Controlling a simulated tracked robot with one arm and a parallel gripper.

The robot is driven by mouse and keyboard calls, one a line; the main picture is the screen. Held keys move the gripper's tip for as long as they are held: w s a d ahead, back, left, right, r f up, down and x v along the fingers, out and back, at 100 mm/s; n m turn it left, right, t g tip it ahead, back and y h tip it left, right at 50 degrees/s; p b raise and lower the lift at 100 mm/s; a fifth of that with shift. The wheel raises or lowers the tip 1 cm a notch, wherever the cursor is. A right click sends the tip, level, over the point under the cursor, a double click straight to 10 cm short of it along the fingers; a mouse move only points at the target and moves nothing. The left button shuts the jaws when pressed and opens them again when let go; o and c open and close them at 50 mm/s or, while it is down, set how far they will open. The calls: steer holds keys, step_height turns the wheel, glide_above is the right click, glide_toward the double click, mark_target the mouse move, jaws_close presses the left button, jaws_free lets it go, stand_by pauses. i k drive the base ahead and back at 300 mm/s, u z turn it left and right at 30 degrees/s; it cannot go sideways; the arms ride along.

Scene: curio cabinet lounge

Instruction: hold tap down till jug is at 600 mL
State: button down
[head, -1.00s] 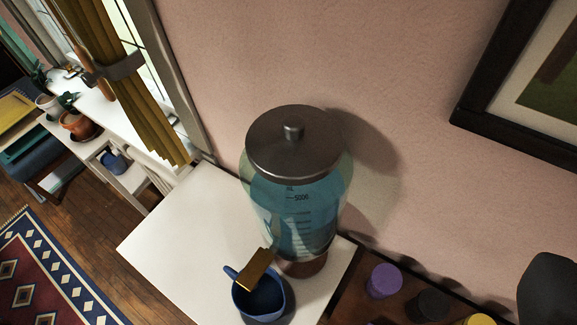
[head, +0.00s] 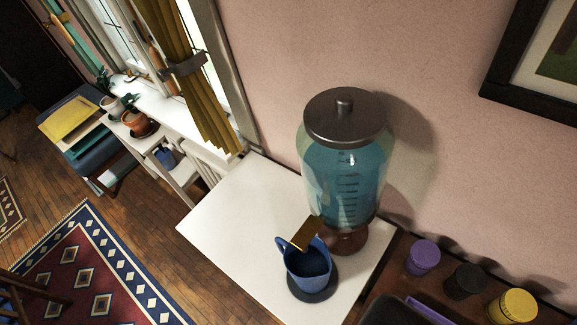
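A glass dispenser (head: 345,185) with a grey metal lid and bluish liquid stands on a white table (head: 240,205) against the pink wall. Its side carries a printed scale. A flat brass-coloured tap lever (head: 306,232) sticks out low on its front. A blue jug (head: 308,266) with a handle at its left stands on a dark round base below the lever. Its inside looks dark; I cannot read any level in it. A dark shape at the bottom edge may be part of my arm; my gripper's fingers do not show.
Purple (head: 422,256), black (head: 465,281) and yellow (head: 512,306) canisters stand on a brown surface at the right. A picture frame (head: 528,60) hangs at upper right. A curtain (head: 205,110), window and potted plants are at the left. The table's left part is bare.

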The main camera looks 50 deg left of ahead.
mark_target(303, 237)
steer(key=k, duration=0.4)
steer(key=u, duration=0.25)
steer(key=i, duration=0.3)
steer(key=u, duration=0.45)
